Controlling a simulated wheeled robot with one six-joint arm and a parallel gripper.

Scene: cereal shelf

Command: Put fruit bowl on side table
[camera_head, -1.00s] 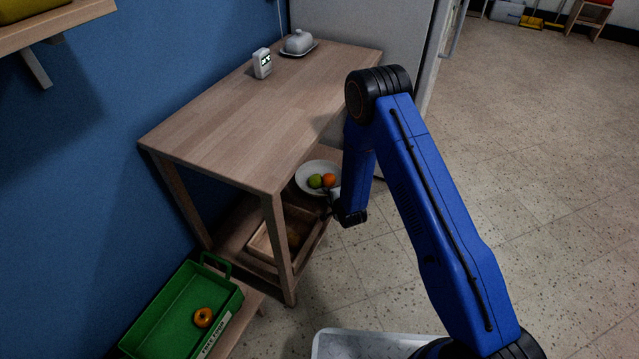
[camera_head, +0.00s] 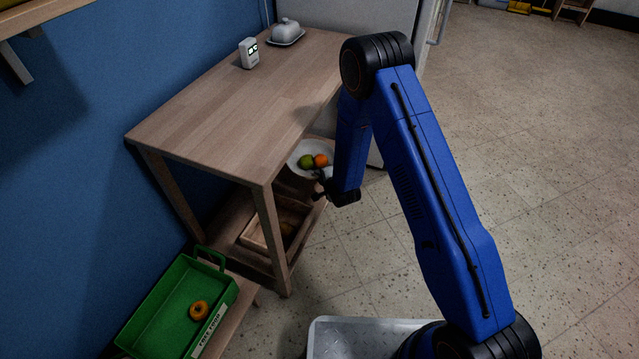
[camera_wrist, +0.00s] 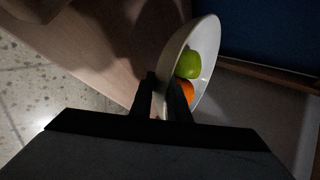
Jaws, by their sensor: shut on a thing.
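The fruit bowl (camera_head: 301,150) is white and holds a green fruit (camera_head: 306,162) and an orange fruit (camera_head: 321,160). It is at the right side of the wooden side table (camera_head: 215,110), below the tabletop level. My gripper (camera_head: 322,180) is at the bowl's near right rim, partly hidden by my arm. In the wrist view, my gripper (camera_wrist: 163,98) is shut on the rim of the bowl (camera_wrist: 175,60), one finger on each side of the wall. The green fruit (camera_wrist: 189,64) and orange fruit (camera_wrist: 185,92) lie inside it.
The tabletop carries a small white device (camera_head: 249,53) and a covered butter dish (camera_head: 286,32) at the back; its front and middle are clear. A wooden tray (camera_head: 262,238) sits on the lower shelf. A green crate (camera_head: 165,300) with one orange fruit (camera_head: 199,310) stands at lower left.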

